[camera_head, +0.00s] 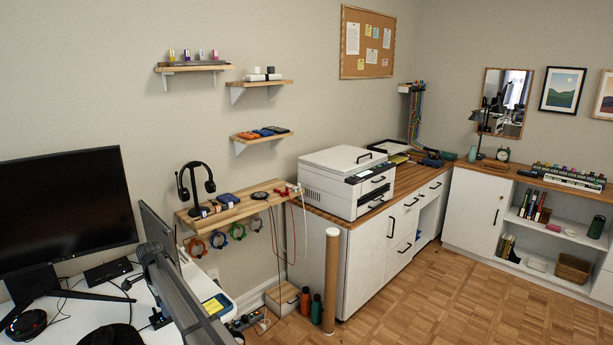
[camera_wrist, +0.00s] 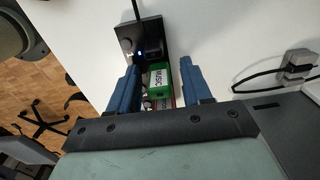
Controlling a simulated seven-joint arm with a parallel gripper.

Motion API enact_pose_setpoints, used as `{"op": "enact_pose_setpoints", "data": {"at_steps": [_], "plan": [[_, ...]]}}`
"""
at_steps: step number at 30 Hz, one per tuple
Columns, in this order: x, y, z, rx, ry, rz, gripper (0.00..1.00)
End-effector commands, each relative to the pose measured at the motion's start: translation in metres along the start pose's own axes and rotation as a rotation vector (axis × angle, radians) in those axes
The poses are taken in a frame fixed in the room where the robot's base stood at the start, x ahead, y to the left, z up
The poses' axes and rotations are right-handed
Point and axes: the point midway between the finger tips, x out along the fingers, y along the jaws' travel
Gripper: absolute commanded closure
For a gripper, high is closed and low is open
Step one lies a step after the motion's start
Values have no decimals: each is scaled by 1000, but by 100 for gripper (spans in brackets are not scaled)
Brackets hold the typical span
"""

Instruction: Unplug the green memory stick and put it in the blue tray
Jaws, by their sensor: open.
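The green memory stick (camera_wrist: 158,76), labelled MUSIC, shows in the wrist view at the end of a black hub (camera_wrist: 151,34) with a small blue light. It looks plugged into the hub; the joint itself is hard to see. My gripper (camera_wrist: 158,66) is open, with one blue finger on each side of the stick and a gap visible beside it. A red and white thing lies partly hidden just below the stick. In the head view, a blue-edged flat thing with a yellow patch (camera_head: 215,304) lies at the desk's right edge; I cannot tell if it is the blue tray.
A large monitor (camera_head: 66,209) stands at the left of the white desk. Cables run across the desk, and a grey cable clip (camera_wrist: 298,66) sits right of my gripper. A wooden shelf (camera_head: 235,207) with a headset is on the wall behind.

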Motion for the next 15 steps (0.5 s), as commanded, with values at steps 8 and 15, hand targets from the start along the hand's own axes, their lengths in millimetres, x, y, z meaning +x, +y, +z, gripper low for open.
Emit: {"op": "enact_pose_setpoints", "data": {"at_steps": [8,15], "plan": [[0,0,0,0,0,0,57],[0,0,0,0,0,0,80]]}}
